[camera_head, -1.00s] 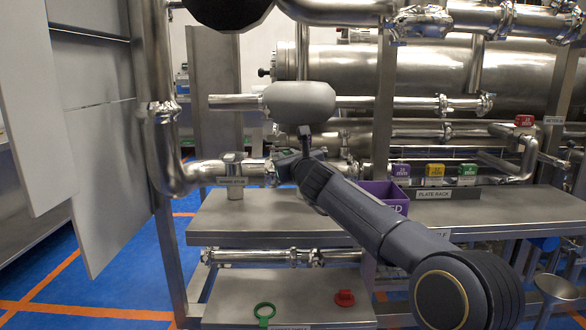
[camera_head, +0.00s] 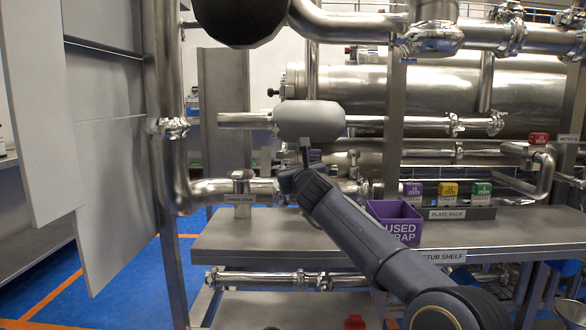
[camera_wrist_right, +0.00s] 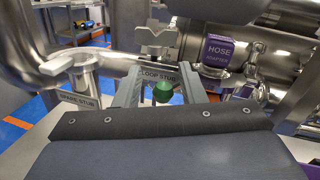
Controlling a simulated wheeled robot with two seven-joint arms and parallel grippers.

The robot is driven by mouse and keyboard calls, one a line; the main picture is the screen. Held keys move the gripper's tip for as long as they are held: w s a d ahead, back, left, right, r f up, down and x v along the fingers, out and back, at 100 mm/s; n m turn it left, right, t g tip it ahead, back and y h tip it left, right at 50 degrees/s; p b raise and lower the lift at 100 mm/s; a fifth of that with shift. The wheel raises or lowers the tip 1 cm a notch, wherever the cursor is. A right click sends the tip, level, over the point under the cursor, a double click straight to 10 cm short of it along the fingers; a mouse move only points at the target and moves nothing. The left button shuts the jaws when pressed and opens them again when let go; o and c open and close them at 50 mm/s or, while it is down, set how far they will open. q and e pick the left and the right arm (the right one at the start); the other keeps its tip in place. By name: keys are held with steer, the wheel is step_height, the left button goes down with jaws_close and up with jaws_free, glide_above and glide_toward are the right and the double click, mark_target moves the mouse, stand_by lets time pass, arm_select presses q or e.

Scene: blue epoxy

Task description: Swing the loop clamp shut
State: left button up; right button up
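In the right wrist view, my right gripper (camera_wrist_right: 160,78) has two grey fingers standing well apart. They are on either side of the label "LOOP STUB" (camera_wrist_right: 158,75), with nothing visibly gripped. A bright metal clamp-like piece (camera_wrist_right: 156,38) stands just beyond the fingertips, near that label; I cannot tell how far it is open or whether a finger touches it. In the head view my right arm (camera_head: 345,215) reaches in from the lower right. My left gripper is not in view.
The spare stub (camera_head: 241,190) stands left of my arm. A purple bin (camera_head: 398,225) is on the shelf (camera_head: 235,238) to the right. A purple hose adapter tag (camera_wrist_right: 219,50) and piping are close right of my fingers. A green object (camera_wrist_right: 163,92) shows between them.

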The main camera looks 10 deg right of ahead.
steer(key=shift+s+a+f+b, duration=0.15)
steer(key=shift+a+f+b, duration=0.1)
steer(key=shift+f+b, duration=0.35)
steer(key=s+a+b, duration=0.3)
steer(key=s+a, duration=0.2)
steer(key=a, duration=0.1)
steer(key=shift+s+r+b, duration=0.25)
steer(key=shift+r+b, duration=0.15)
steer(key=shift+r, duration=0.05)
stand_by(0.4)
